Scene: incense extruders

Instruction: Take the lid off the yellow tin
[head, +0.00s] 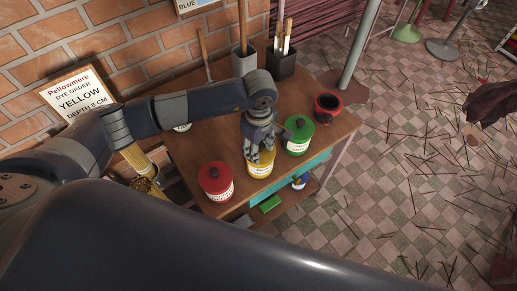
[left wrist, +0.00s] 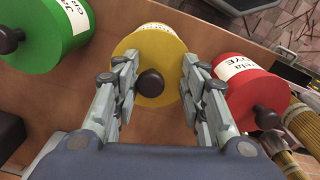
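The yellow tin (head: 262,168) stands on the wooden table between a red tin and a green tin. My left gripper (head: 258,149) is directly above it and hides most of its top in the head view. In the left wrist view, the yellow tin (left wrist: 155,42) has its yellow lid on, with a dark brown round knob (left wrist: 151,83) in the middle. The left gripper's fingers (left wrist: 159,62) are spread, one on each side of the knob, with gaps between. Whether they touch the lid cannot be told. My right gripper is not in view.
The red tin (head: 215,181) is to the left and the green tin (head: 298,135) to the right, both close to the yellow one. A sign (head: 78,99) reads yellow.

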